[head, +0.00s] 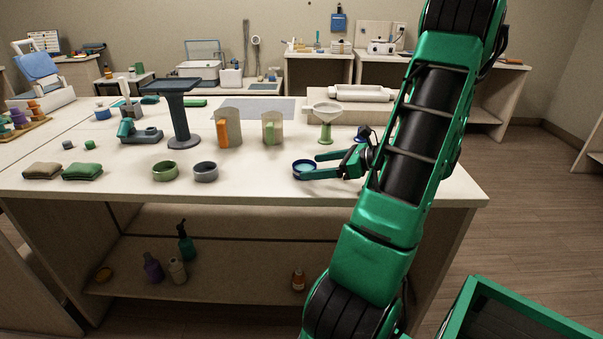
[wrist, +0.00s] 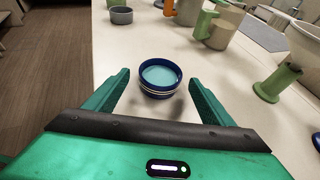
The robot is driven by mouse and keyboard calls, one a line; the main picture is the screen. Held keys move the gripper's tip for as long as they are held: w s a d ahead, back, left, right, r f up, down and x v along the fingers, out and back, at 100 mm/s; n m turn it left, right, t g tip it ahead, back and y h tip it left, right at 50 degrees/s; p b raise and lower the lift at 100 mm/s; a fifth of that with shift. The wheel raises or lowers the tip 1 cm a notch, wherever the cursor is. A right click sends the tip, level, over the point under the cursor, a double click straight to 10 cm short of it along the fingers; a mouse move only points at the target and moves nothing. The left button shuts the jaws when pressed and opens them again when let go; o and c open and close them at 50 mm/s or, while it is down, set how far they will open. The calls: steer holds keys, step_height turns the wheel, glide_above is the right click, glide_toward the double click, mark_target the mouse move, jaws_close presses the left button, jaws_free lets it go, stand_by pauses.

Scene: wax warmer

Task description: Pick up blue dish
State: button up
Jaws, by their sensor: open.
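The blue dish (wrist: 160,76) is a small round dark blue bowl with light blue inside, standing upright on the white table (head: 250,197). It also shows in the head view (head: 304,168), near the table's front edge, partly covered by a finger. My gripper (head: 316,165) is open, with its fingers pointing left toward the dish. In the wrist view my gripper (wrist: 158,92) has one finger on each side of the dish, with a gap on both sides. The dish lies about level with the fingertips and is not held.
A green bowl (head: 165,171) and a grey bowl (head: 205,172) stand to the left. Two cups (head: 229,128) (head: 272,128) and a green-stemmed white funnel-like stand (head: 326,118) are behind. Folded cloths (head: 82,172) lie far left. The table front between the grey bowl and the dish is clear.

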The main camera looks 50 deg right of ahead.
mark_target(304, 170)
steer(key=shift+x, duration=1.45)
steer(key=shift+c, duration=0.4)
steer(key=c, duration=1.2)
steer(key=shift+o, duration=0.2)
steer(key=shift+r, duration=0.2)
